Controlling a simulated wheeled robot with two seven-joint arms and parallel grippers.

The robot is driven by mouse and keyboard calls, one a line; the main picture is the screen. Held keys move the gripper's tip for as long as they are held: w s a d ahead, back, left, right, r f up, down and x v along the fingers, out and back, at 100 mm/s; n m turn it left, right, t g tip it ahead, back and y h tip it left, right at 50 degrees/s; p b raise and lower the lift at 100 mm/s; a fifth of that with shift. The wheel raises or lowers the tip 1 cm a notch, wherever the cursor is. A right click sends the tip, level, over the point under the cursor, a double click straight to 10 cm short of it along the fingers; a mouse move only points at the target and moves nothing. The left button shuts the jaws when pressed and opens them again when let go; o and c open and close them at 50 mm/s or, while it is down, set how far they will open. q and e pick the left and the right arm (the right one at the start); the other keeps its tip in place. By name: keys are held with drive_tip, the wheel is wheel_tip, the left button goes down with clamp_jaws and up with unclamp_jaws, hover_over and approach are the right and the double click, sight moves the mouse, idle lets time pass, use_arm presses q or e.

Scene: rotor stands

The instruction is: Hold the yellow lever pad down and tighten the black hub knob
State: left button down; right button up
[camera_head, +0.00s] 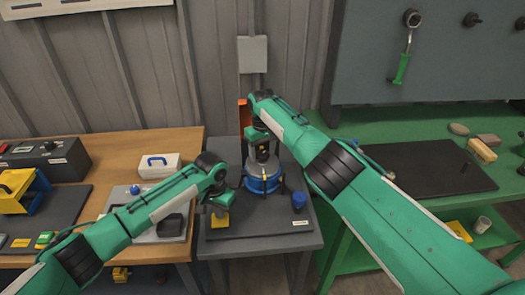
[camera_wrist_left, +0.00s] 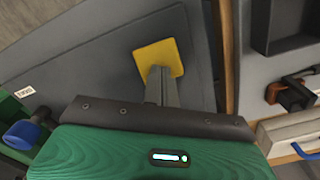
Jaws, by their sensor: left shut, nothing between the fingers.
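The yellow lever pad (camera_head: 221,219) lies at the front left of the dark stand plate, partly hidden by my left gripper. It also shows in the left wrist view (camera_wrist_left: 150,52) as a yellow square. My left gripper (camera_head: 219,209) is shut and empty, its fingertips (camera_wrist_left: 160,72) over the pad's near edge; whether they touch or press it I cannot tell. The blue round rotor stand (camera_head: 264,186) stands at the centre of the plate. My right gripper (camera_head: 264,165) points down over its middle. The black hub knob is hidden there, and the right fingers are too small to read.
A blue knob (camera_head: 299,200) stands on the plate to the right of the rotor. A wooden bench (camera_head: 150,204) on the left holds a white case (camera_head: 158,165) and a yellow fixture. A green bench (camera_head: 400,140) on the right carries a dark mat (camera_head: 428,170).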

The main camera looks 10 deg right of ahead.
drive_tip(key=c, duration=0.7)
drive_tip(key=m, duration=0.6)
drive_tip(key=shift+m, duration=0.3)
drive_tip(key=m, duration=0.6)
drive_tip(key=o, duration=0.8)
drive_tip(key=n, duration=0.5)
drive_tip(key=shift+n, duration=0.4)
drive_tip(key=n, duration=0.6)
drive_tip(key=shift+n, duration=0.4)
